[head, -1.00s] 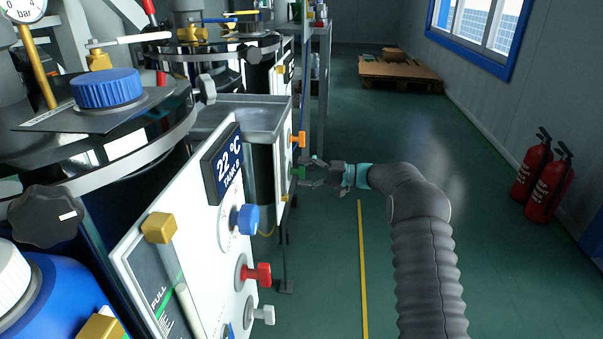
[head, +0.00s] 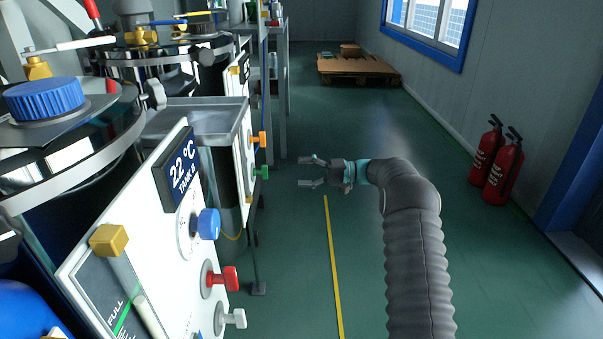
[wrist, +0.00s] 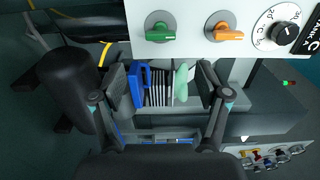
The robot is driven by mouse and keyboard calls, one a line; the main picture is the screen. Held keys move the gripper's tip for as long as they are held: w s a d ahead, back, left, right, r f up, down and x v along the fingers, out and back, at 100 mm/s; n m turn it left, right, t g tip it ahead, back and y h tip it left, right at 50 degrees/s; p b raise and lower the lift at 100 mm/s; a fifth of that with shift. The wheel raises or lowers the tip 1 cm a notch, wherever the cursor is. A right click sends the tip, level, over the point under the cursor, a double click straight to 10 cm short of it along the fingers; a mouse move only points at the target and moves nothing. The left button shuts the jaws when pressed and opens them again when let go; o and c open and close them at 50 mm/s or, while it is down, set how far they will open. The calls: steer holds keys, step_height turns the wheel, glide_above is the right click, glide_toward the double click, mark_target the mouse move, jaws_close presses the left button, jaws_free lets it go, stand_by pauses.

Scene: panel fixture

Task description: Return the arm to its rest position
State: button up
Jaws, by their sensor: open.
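My gripper (head: 312,172) is open and empty in the head view. It points left toward the panel fixture, with a gap of floor between its fingertips and the panels. My grey sleeved arm (head: 415,250) reaches up from the bottom right and bends left at the wrist. In the wrist view both fingers (wrist: 170,92) are spread apart with nothing held between them. Beyond them are a shelf with a blue item (wrist: 139,86), several thin upright white plates and a pale green item (wrist: 181,82).
The near panel carries a blue knob (head: 208,224), a red knob (head: 222,277) and a white knob (head: 232,319). The far panel has orange (head: 259,139) and green (head: 261,173) handles. Fire extinguishers (head: 494,160) stand at right; a pallet (head: 357,70) lies behind. The floor between is clear.

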step_height(320, 180, down, 10)
steer(key=s+m+h, duration=0.2)
steer(key=m+h, duration=0.1)
steer(key=s+d+f+m+g+h, duration=0.1)
steer(key=s+d+h, duration=0.25)
steer(key=s, duration=0.45)
steer(key=s+d+r+n+t+h+p, duration=0.1)
steer(key=s+d+r+t+h+p, duration=0.1)
steer(key=s+r, duration=0.8)
steer(key=s+d+r+n+t+h+p, duration=0.1)
steer(key=s+r+h+p, duration=0.4)
steer(key=s+r, duration=0.5)
steer(key=s+d+r+n+t+h+p, duration=0.2)
steer(key=s+r, duration=0.8)
steer(key=s, duration=0.9)
steer(key=d+t+h+p, duration=0.1)
steer(key=d+h, duration=0.1)
steer(key=shift+s+d+p, duration=0.2)
steer(key=shift+d+p, duration=0.15)
steer(key=shift+h, duration=0.25)
